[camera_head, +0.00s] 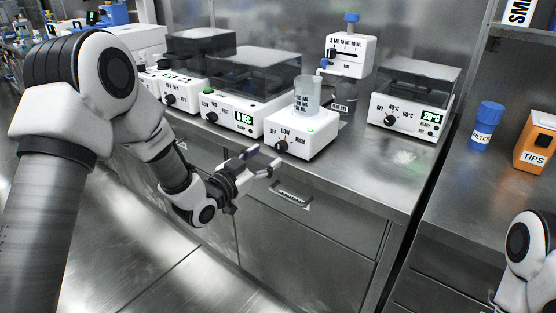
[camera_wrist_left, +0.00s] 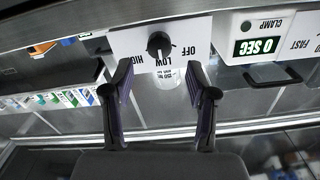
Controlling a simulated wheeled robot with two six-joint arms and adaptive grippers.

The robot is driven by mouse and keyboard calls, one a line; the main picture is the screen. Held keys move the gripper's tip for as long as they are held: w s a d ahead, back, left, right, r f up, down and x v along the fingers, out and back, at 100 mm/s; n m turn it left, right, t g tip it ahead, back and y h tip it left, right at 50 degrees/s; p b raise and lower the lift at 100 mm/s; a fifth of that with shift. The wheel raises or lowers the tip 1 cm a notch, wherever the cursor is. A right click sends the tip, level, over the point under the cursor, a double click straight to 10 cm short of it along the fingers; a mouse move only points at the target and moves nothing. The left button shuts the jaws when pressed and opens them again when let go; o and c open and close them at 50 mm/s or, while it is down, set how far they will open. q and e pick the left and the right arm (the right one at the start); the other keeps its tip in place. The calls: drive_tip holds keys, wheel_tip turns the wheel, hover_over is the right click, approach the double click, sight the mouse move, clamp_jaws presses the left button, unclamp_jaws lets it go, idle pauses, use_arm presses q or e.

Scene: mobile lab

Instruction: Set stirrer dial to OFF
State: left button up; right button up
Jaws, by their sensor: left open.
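The stirrer (camera_head: 303,142) is a white box on the steel bench, with a beaker (camera_head: 307,97) on top. Its front has a black dial (camera_head: 282,146) with the labels OFF, LOW and HIGH. In the left wrist view the stirrer shows upside down, with the dial (camera_wrist_left: 158,43) beyond the fingertips and between them. A white mark on the dial seems to point toward LOW. My left gripper (camera_head: 263,158) is open and empty in front of the stirrer. In the left wrist view the gripper (camera_wrist_left: 159,70) shows both fingers apart, not closed around the dial. My right gripper is out of view.
A shaker (camera_head: 235,112) reading 0 SEC stands left of the stirrer. A hot plate (camera_head: 405,115) stands to the right, a dispenser (camera_head: 348,55) behind. A drawer handle (camera_head: 291,195) sticks out below the bench edge. A blue bottle (camera_head: 485,125) and orange tips box (camera_head: 538,143) stand far right.

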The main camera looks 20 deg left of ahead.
sight(278, 148)
use_arm(q)
drive_tip(key=x, duration=0.6)
clamp_jaws()
drive_tip(key=shift+n, duration=0.3)
drive_tip(key=shift+r+n+p, duration=0.1)
drive_tip(key=shift+n+p, duration=0.5)
drive_tip(key=shift+n, duration=0.3)
drive_tip(key=n+p, duration=0.1)
drive_tip(key=n, duration=0.2)
drive_tip(key=shift+n+p, duration=0.3)
drive_tip(key=n+p, duration=0.1)
drive_tip(key=n, duration=0.2)
drive_tip(key=shift+n+p, duration=0.7)
drive_tip(key=shift+n, duration=0.8)
